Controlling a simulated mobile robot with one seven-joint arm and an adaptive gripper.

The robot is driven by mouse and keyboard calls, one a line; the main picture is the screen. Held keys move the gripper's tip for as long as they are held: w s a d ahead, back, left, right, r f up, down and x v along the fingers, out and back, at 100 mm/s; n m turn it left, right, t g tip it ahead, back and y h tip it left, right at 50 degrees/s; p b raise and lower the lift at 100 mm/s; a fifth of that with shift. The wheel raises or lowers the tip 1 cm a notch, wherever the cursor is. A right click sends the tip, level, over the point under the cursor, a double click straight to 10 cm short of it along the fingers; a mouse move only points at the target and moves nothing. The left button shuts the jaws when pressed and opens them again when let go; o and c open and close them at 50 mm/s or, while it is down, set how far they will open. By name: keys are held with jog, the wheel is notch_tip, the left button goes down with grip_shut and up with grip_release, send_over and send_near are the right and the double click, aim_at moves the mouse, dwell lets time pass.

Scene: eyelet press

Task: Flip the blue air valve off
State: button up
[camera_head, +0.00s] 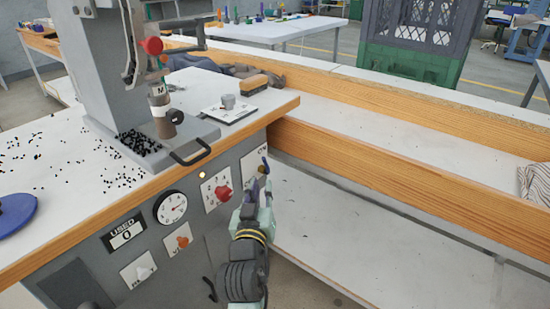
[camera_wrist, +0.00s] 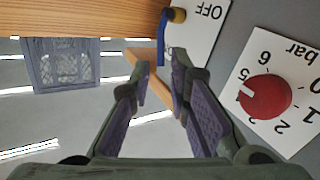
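The blue air valve handle (camera_head: 265,163) is on the right end of the grey press panel, on a white plate. In the wrist view the blue handle (camera_wrist: 161,40) extends from a yellow-brown pivot (camera_wrist: 177,15) beside an upside-down "OFF" label (camera_wrist: 208,11). My gripper (camera_head: 259,186) is just below the handle in the head view. In the wrist view my gripper (camera_wrist: 161,66) is open, its two fingers apart with nothing between them. The handle lies just beyond the fingertips; I cannot tell if they touch it.
A red pressure knob (camera_wrist: 265,96) marked in bar is close beside the valve; it also shows in the head view (camera_head: 223,193). A gauge (camera_head: 171,208) and an orange switch (camera_head: 183,241) are further left. A wooden-edged bench (camera_head: 400,171) stands to the right.

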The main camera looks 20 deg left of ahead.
aim_at(266, 166)
jog(key=x, duration=1)
jog(key=shift+w, duration=0.2)
jog(key=shift+c, duration=0.3)
grip_shut()
